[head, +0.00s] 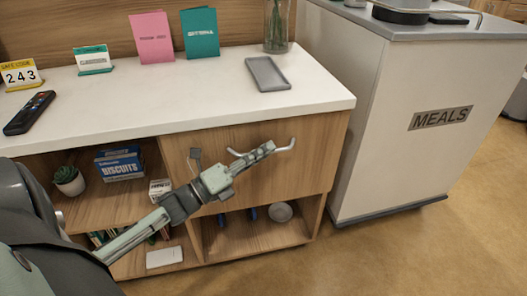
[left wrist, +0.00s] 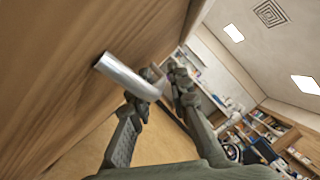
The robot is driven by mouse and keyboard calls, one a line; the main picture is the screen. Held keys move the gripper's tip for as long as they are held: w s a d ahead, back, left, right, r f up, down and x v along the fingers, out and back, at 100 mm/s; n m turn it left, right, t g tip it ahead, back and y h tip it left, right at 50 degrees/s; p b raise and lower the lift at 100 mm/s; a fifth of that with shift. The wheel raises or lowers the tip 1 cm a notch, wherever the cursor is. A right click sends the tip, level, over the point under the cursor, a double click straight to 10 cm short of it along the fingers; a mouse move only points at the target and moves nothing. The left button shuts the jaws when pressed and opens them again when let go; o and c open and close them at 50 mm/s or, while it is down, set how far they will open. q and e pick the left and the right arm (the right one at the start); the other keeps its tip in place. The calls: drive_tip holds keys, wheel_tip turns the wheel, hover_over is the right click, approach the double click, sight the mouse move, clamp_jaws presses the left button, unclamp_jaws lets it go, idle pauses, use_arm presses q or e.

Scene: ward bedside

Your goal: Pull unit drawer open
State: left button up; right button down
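The unit drawer (head: 312,165) has a wood front under the white top and looks shut, its front level with the unit. Its silver bar handle (head: 287,147) sticks out from the front; part of it is hidden behind my left gripper. My left gripper (head: 262,150) is in front of the drawer, at the handle. In the left wrist view the handle (left wrist: 128,77) reaches from the wood to the fingers (left wrist: 163,98), which stand apart. I cannot tell whether a finger touches the handle. My right gripper is not in view.
A grey tray (head: 267,74), remote (head: 29,112), glass vase (head: 276,30) and cards stand on the white top. Open shelves below hold a biscuits box (head: 119,163), a plant (head: 68,180) and a bowl (head: 281,212). A meals cart (head: 396,120) stands close at right. Floor in front is clear.

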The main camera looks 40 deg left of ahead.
use_arm(q)
drive_tip(key=shift+w, duration=0.1)
clamp_jaws()
idle(0.4)
